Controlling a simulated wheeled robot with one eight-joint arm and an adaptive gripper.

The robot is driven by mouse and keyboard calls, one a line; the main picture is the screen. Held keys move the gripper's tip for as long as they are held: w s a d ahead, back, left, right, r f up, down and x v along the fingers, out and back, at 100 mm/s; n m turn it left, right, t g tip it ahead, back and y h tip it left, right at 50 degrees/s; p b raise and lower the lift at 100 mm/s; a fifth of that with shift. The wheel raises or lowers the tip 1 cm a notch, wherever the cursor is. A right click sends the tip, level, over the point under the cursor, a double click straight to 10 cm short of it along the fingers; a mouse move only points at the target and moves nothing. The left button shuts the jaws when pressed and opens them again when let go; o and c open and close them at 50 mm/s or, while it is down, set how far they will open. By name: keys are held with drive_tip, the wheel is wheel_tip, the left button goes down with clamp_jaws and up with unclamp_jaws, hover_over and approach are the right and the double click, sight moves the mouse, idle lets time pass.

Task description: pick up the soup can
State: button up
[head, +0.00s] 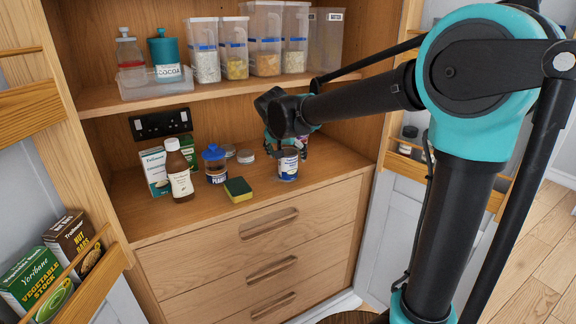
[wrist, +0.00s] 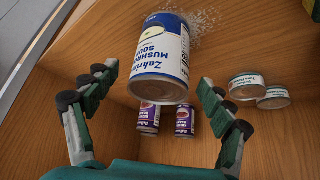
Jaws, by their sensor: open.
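The soup can (head: 288,168), white and blue with a "mushroom soup" label, stands on the wooden counter near its front right. In the wrist view the same can (wrist: 163,50) fills the upper middle, ahead of my fingers. My gripper (head: 287,150) is over the can from behind and above. In the wrist view my gripper (wrist: 157,84) is open, with one finger to each side of the can's near end. I see a gap between each finger and the can there, so it does not look gripped.
Two small purple cans (wrist: 167,119) and two flat tins (wrist: 260,91) stand close by. A yellow-green sponge (head: 238,189), blue-lidded peanut jar (head: 215,168), brown bottle (head: 180,172) and box (head: 155,168) are left of the can. A shelf (head: 230,91) hangs above.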

drive_tip(key=shift+x, duration=1.15)
drive_tip(key=c, duration=1.6)
drive_tip(key=shift+o, duration=0.2)
drive_tip(key=shift+r, duration=0.1)
